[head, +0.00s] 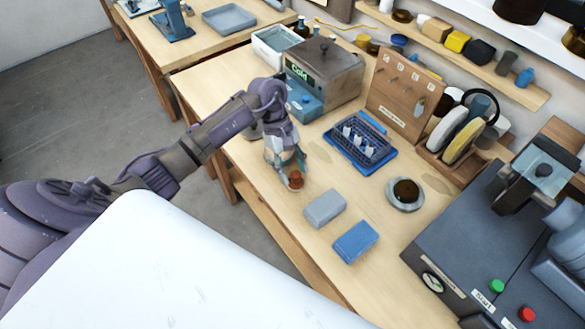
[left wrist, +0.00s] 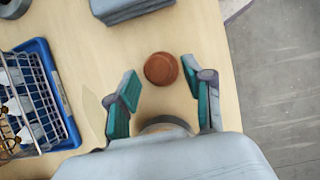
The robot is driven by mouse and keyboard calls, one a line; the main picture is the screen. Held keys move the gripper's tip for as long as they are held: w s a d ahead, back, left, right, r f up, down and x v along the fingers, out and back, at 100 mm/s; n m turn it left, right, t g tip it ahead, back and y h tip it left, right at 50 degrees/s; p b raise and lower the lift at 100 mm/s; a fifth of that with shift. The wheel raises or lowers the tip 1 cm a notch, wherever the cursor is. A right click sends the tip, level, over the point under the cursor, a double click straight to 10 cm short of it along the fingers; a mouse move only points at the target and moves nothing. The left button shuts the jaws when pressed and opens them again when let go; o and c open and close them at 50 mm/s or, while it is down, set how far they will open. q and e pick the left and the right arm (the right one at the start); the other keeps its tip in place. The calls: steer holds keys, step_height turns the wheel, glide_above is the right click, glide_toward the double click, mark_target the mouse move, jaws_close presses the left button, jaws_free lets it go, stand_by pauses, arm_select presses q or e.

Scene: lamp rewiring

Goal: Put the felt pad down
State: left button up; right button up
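A small round reddish-brown piece, which looks like the felt pad (head: 296,181), lies on the wooden bench near its front edge. It also shows in the left wrist view (left wrist: 161,69). My left gripper (head: 287,168) points down just over it. In the left wrist view my left gripper (left wrist: 163,88) has its teal-padded fingers spread wide, with the brown piece between and a little beyond the tips, touching neither. A rounded brown-grey shape shows between the finger bases, partly hidden by the gripper body; I cannot tell what it is. My right gripper is not in view.
A grey block (head: 325,208) and a blue block (head: 355,241) lie close by. A blue tray with a wire rack (head: 361,143), a round dish (head: 405,194) and a grey box machine (head: 325,75) stand behind. A dark machine with buttons (head: 470,250) fills the right.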

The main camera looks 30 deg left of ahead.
arm_select(q)
steer(key=shift+r, duration=0.1)
steer(key=shift+r, duration=0.15)
steer(key=b+v, duration=0.4)
steer(key=v, duration=0.7)
steer(key=shift+a+r+b, duration=0.15)
steer(key=shift+r+b, duration=0.15)
steer(key=shift+r, duration=0.05)
